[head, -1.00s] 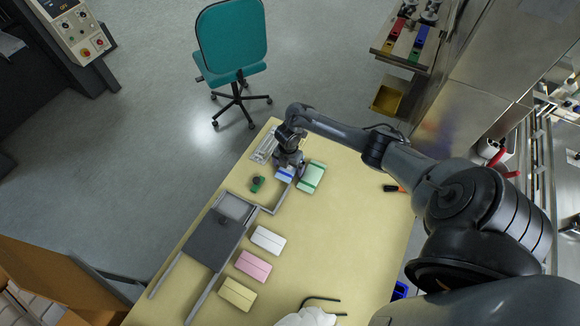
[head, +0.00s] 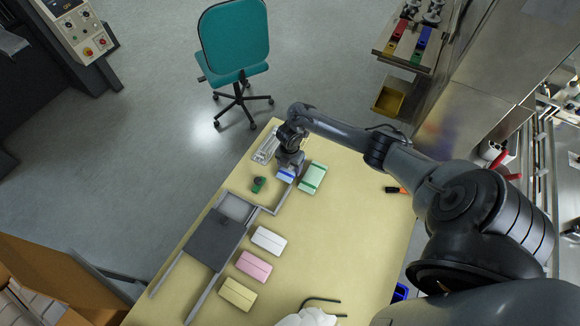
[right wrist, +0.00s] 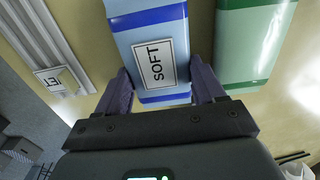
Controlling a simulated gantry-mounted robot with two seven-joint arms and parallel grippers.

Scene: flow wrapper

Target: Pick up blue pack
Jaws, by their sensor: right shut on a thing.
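The blue pack (head: 286,175) is light blue with darker blue bands and lies near the far end of the table, partly hidden under my right gripper (head: 289,168). In the right wrist view the blue pack (right wrist: 150,48) shows a white label reading SOFT. My right gripper (right wrist: 163,92) has one finger on each side of the pack and is shut on it. I cannot tell whether the pack is clear of the table. My left gripper is not in view.
A green pack (head: 312,178) lies close to the right of the blue pack. White (head: 267,240), pink (head: 253,266) and yellow (head: 238,292) packs lie nearer, beside a grey tray-like fixture (head: 213,238). A small green object (head: 258,184) sits to the left. The table's right side is mostly clear.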

